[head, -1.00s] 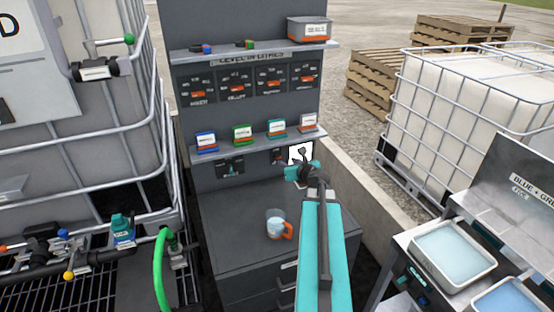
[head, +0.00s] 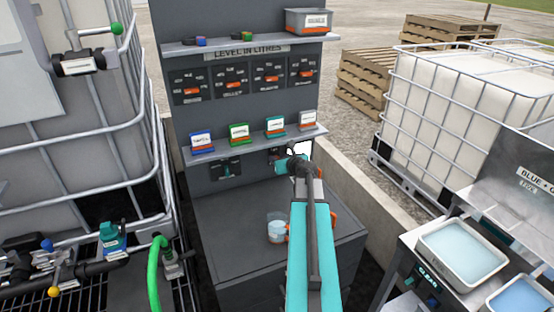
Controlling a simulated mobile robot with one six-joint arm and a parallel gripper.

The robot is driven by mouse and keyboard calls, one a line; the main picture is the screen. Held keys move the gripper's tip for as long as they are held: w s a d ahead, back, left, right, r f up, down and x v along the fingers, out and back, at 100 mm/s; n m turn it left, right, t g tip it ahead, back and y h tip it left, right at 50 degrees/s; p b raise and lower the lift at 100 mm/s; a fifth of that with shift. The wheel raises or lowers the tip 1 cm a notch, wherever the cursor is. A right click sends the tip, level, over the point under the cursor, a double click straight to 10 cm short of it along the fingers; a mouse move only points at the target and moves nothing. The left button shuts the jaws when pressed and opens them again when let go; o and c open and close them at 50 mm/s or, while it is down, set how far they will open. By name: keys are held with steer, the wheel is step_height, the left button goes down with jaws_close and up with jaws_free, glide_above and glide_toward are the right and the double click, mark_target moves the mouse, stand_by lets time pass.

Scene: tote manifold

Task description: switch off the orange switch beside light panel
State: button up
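The lit white light panel (head: 303,147) shows at the right edge of the dark grey cabinet back, below the lower shelf. It is partly covered by my gripper. The orange switch beside it cannot be made out now; my gripper and arm are in front of that area. My gripper (head: 285,165), dark with teal parts, is at the cabinet back just left of and below the light panel. Its fingers are too small and covered to tell whether they are open or shut, or whether they touch anything.
A clear jug (head: 277,229) stands on the grey worktop (head: 235,245), close left of my teal arm. The lower shelf (head: 222,151) with several labelled blocks is just above my gripper. A dark fitting (head: 226,169) is on the cabinet back, left. A low concrete wall (head: 350,195) runs right.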

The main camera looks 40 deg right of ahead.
jaws_close()
steer(key=shift+f+b, duration=0.2)
steer(key=shift+b, duration=0.65)
steer(key=t+b, duration=0.1)
steer(key=b, duration=0.5)
steer(key=t+h+b, duration=0.1)
steer(key=b, duration=0.6)
steer(key=shift+s+f+t, duration=0.2)
steer(key=shift+f+t, duration=0.2)
jaws_free()
steer(key=shift+a, duration=0.1)
steer(key=shift+s+a, duration=0.1)
steer(key=shift+s, duration=0.05)
